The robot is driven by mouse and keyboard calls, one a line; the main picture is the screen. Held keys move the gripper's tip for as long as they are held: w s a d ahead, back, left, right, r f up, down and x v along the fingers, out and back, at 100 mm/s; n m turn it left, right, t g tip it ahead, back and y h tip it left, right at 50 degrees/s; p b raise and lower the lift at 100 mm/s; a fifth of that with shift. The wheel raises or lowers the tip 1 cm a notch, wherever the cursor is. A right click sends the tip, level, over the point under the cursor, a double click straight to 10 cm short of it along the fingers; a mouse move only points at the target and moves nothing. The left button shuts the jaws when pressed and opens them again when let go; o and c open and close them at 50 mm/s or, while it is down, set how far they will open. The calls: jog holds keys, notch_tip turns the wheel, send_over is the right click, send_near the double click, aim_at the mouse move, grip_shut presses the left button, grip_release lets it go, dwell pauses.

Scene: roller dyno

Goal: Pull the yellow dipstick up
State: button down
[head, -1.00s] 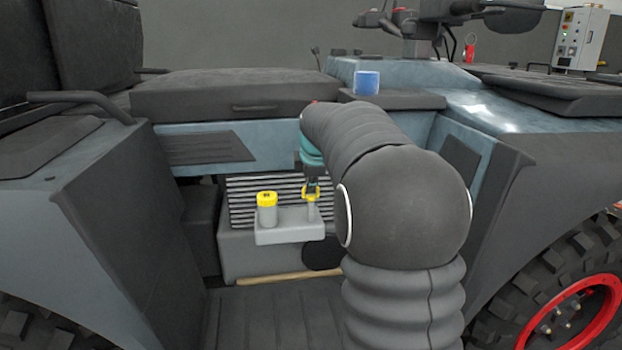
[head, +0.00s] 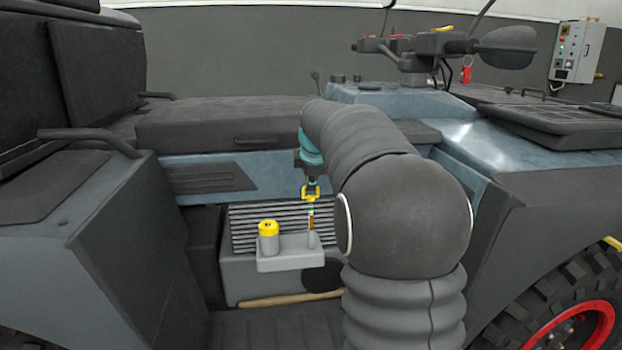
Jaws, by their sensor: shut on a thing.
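The yellow dipstick (head: 310,193) has a yellow loop handle and a thin stem below it with a brownish part. My gripper (head: 310,188) points down and is shut on the handle. The handle is held above the grey block (head: 290,263), over the short grey tube (head: 313,240) on the block's right side. Whether the lower end of the stem is still inside the tube is too small to tell. My arm hides what lies to the right of the block.
A grey filler with a yellow cap (head: 268,237) stands on the block, left of the dipstick. A ribbed panel (head: 265,222) is behind. A wooden handle (head: 290,299) lies below. The dark seat (head: 220,124) overhangs above, and the left fender (head: 110,230) bounds the space.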

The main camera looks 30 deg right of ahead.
jog(key=c, duration=1.2)
grip_release()
jog(key=shift+c, duration=0.2)
jog(key=v, duration=1.2)
